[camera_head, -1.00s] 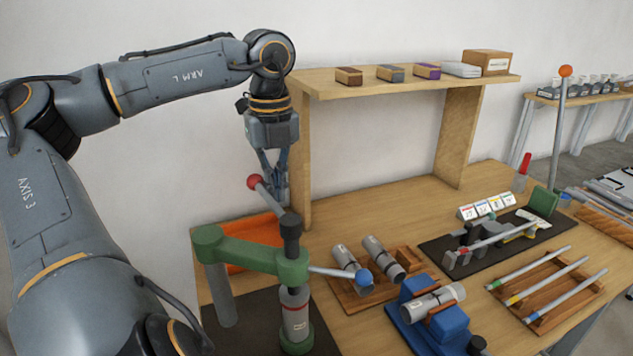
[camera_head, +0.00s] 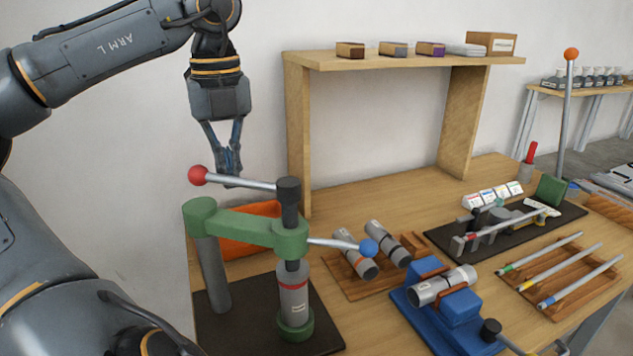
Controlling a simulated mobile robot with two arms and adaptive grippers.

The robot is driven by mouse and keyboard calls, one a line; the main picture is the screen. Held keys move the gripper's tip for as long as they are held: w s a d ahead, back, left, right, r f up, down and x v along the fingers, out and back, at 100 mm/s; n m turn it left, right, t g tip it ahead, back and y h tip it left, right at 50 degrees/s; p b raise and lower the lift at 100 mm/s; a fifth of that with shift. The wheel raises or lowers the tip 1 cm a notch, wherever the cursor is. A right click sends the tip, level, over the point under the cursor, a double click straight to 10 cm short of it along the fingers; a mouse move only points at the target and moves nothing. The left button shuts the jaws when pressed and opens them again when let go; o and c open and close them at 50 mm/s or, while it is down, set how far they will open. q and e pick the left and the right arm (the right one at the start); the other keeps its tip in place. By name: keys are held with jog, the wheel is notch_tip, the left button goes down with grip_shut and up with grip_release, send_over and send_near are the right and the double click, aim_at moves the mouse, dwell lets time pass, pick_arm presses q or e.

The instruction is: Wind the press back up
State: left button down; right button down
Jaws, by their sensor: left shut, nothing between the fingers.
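The press (camera_head: 250,228) is green, with a grey post on the dark base plate (camera_head: 240,318). Its black spindle (camera_head: 289,205) stands upright through the green head. A metal bar with a red ball (camera_head: 197,176) runs left from the spindle's top. A second bar with a blue ball (camera_head: 369,248) points right from the head. A grey cylinder with a red band (camera_head: 293,292) stands below the spindle in a green cup. My left gripper (camera_head: 230,176) points down, shut and empty, at the red-ball bar; I cannot tell whether it touches. My right gripper is not in view.
An orange bin (camera_head: 245,243) sits behind the press. A wooden shelf (camera_head: 400,62) stands at the back. To the right are a wooden cradle with cylinders (camera_head: 345,288), a blue vice (camera_head: 440,335) and a rod tray (camera_head: 570,295).

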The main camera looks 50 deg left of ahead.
pick_arm(q)
jog(key=shift+s+d+f, duration=0.1)
jog(key=shift+s, duration=0.1)
jog(key=s+d+b, duration=0.2)
jog(key=shift+s+d, duration=0.2)
jog(key=shift+s, duration=0.2)
jog(key=s+d, duration=0.1)
jog(key=s+d+b, duration=0.1)
jog(key=d, duration=0.1)
jog(key=shift+d, duration=0.3)
